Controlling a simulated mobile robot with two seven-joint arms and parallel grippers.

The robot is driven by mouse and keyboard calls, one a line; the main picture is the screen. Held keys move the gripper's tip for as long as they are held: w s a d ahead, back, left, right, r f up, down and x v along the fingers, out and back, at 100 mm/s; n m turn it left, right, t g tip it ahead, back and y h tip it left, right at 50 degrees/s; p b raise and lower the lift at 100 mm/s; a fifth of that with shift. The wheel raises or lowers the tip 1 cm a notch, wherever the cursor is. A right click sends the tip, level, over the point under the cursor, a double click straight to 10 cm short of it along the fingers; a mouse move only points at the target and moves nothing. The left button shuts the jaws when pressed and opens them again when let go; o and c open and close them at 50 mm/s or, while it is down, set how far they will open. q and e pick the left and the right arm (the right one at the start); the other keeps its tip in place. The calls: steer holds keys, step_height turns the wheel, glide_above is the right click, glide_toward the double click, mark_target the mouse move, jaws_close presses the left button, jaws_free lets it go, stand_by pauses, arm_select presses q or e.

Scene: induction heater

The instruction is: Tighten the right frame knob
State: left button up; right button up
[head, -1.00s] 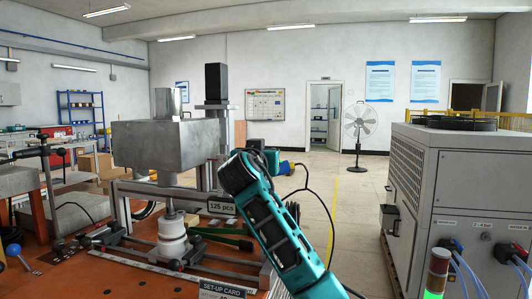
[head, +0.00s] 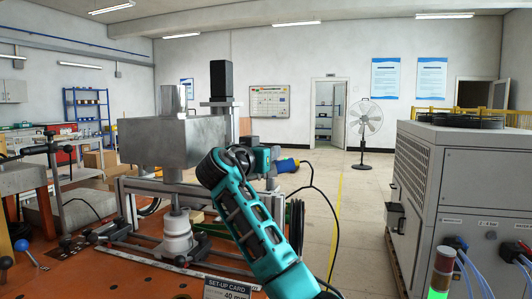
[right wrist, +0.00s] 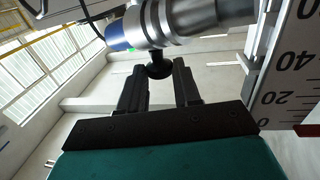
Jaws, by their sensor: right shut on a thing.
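My right arm (head: 245,220) reaches in from the bottom of the head view toward the metal frame (head: 160,185). It hides part of the frame's right side and its own fingertips there. In the right wrist view my right gripper (right wrist: 157,72) has its two black fingers on either side of a small round black knob (right wrist: 159,67), shut on it. The knob sits just below a silver cylinder (right wrist: 200,18) with a blue end. My left gripper is not in view.
A set-up card (head: 228,289) stands at the front. A large grey cabinet (head: 460,190) stands at the right, with open floor between.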

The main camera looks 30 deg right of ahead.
steer(key=o, duration=1)
steer(key=v, duration=1.3)
steer(key=shift+d, duration=0.1)
